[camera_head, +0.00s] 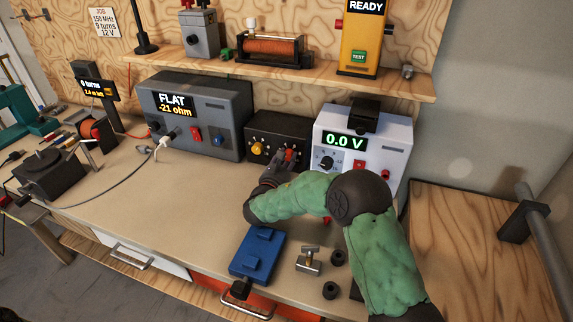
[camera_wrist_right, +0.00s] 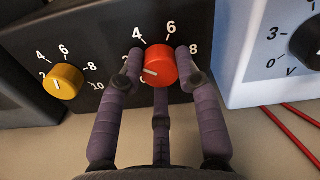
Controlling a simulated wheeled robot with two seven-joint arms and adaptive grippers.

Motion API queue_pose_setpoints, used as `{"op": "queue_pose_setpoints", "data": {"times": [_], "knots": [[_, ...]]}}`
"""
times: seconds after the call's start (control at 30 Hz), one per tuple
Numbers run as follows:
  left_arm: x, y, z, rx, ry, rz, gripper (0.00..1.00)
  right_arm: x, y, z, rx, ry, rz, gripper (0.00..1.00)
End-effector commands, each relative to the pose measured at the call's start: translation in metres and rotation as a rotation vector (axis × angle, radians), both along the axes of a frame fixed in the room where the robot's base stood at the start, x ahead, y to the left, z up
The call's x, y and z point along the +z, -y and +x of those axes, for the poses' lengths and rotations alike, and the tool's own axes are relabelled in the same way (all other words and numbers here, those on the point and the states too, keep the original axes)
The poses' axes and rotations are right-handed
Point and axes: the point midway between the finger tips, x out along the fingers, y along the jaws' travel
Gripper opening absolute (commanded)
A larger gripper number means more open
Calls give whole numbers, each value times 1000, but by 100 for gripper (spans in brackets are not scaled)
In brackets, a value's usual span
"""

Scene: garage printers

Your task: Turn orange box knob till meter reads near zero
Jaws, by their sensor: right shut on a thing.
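A dark box (camera_head: 262,128) on the bench carries a yellow knob (camera_wrist_right: 63,81) and an orange-red knob (camera_wrist_right: 160,63), each beside a numbered scale. My right gripper (camera_wrist_right: 160,70) is shut on the orange-red knob, with fingers on its left and right sides and one below. The knob's white mark points left and slightly down. In the head view my right gripper (camera_head: 285,165) reaches the box's front. The grey meter (camera_head: 215,120) left of the box reads "FLAT -21 ohm". My left gripper is not in view.
A white supply (camera_head: 390,140) reading "0.0 V" stands close right of the dark box. A blue block (camera_head: 257,255), a small metal clamp (camera_head: 309,262) and black rings lie on the bench front. A shelf (camera_head: 300,75) runs above. The bench middle-left is mostly clear except for a cable.

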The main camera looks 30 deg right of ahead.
Motion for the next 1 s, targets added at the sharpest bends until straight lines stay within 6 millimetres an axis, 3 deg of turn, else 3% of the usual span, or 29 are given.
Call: {"op": "queue_pose_setpoints", "data": {"times": [0.43,1.0], "knots": [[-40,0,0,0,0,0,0,3,0,1,3,333,271,2],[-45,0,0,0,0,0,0,6,2,0,2,715,597,2]]}}
